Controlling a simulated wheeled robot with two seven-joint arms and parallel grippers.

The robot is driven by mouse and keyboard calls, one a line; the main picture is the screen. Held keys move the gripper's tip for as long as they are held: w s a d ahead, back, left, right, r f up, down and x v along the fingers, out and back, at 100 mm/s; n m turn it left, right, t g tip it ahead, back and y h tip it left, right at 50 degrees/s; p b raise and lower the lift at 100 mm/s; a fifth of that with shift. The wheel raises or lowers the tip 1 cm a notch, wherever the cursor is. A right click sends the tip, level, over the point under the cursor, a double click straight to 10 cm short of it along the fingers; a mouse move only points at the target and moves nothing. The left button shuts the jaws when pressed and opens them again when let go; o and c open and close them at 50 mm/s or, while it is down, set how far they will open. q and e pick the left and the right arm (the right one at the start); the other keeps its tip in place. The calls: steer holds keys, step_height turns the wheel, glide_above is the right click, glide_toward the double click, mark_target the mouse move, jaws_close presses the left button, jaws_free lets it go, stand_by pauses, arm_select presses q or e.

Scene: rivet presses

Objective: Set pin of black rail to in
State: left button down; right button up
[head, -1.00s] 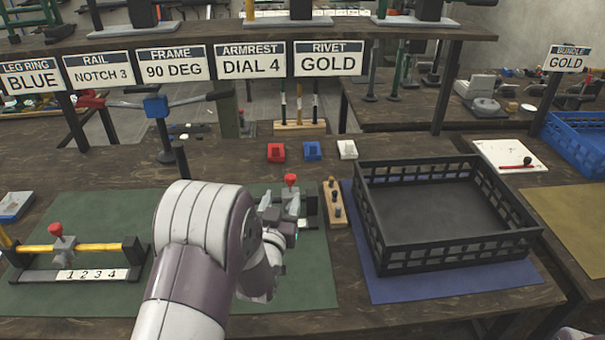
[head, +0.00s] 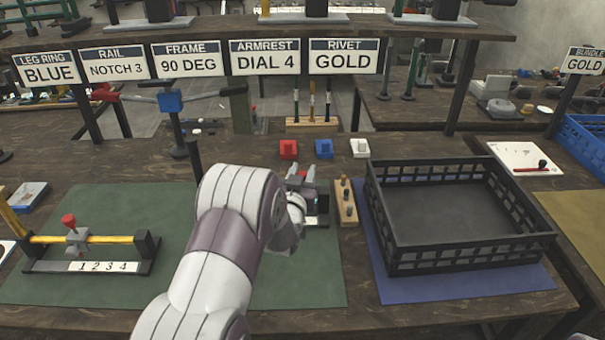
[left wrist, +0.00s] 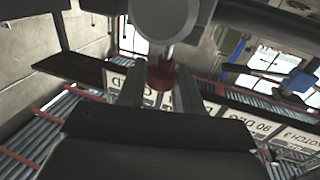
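A rail fixture (head: 323,203) stands at the right end of the green mat, mostly hidden behind my left arm. Only its dark end block and a bit of its pale base show, so its pin position is hidden. My left gripper (head: 301,178) is over this fixture, with its fingers apart. A red knob (left wrist: 160,76) shows between the fingers in the left wrist view, joined by a stem to a grey round body (left wrist: 166,18). I see no clear grip on the knob. My right gripper is not in view.
A second fixture with a yellow rail (head: 112,239), a red-knobbed slider and a 1-2-3-4 plate stands left. A wooden peg block (head: 346,203) and black crate (head: 458,251) stand close right. Red (head: 288,149), blue (head: 324,149) and white (head: 360,148) blocks lie behind.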

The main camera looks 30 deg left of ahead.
arm_select(q)
step_height(320, 180, down, 2)
steer(key=shift+f+b, duration=0.15)
steer(key=shift+b, duration=1)
steer(key=c, duration=0.8)
jaws_free()
steer(key=shift+c, duration=0.2)
steer(key=v, duration=1.2)
steer(key=shift+s+d+p, duration=0.15)
steer(key=shift+s+p, duration=0.15)
steer(key=shift+s, duration=0.05)
